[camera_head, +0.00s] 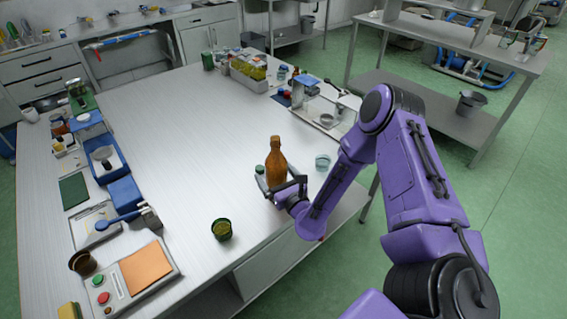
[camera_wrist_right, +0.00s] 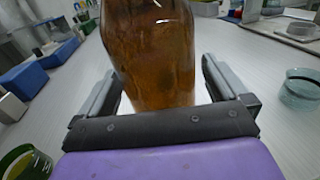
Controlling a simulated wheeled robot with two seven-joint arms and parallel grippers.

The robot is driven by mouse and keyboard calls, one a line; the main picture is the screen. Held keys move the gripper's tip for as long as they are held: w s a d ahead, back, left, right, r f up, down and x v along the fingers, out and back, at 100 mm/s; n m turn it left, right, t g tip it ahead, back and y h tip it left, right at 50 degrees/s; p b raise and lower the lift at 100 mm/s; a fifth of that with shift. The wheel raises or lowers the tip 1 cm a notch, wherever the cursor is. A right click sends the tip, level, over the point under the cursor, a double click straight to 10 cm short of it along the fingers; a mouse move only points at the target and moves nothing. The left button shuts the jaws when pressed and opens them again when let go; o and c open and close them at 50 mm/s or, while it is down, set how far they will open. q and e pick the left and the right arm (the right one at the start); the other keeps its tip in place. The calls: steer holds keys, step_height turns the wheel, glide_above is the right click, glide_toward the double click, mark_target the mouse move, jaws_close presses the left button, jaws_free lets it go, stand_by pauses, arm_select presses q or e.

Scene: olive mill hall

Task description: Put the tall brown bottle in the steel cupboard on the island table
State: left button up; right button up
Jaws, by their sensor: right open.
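The tall brown bottle (camera_head: 276,158) stands upright on the white island table (camera_head: 180,110), near its right edge. My right gripper (camera_head: 281,184) is open, with its fingers on either side of the bottle. In the right wrist view the bottle (camera_wrist_right: 152,50) rises between the two fingers of the gripper (camera_wrist_right: 160,95), with a gap visible at the right finger. The bottle's top is cut off in that view. The left gripper is not in view. I cannot make out which piece, if any, is the steel cupboard.
A green glass (camera_head: 222,230) stands in front of the bottle, and a clear glass dish (camera_head: 322,162) stands to its right. A control box (camera_head: 130,280), blue trays (camera_head: 103,155) and small items line the left edge. A bottle crate (camera_head: 248,75) stands at the back. The middle is clear.

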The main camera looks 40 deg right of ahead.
steer(key=s, duration=0.3)
steer(key=s+a+b, duration=0.1)
steer(key=s, duration=0.2)
steer(key=s+b, duration=0.1)
steer(key=s, duration=0.2)
steer(key=shift+s+a+f, duration=0.1)
steer(key=shift+s+a, duration=0.2)
steer(key=shift+s, duration=0.4)
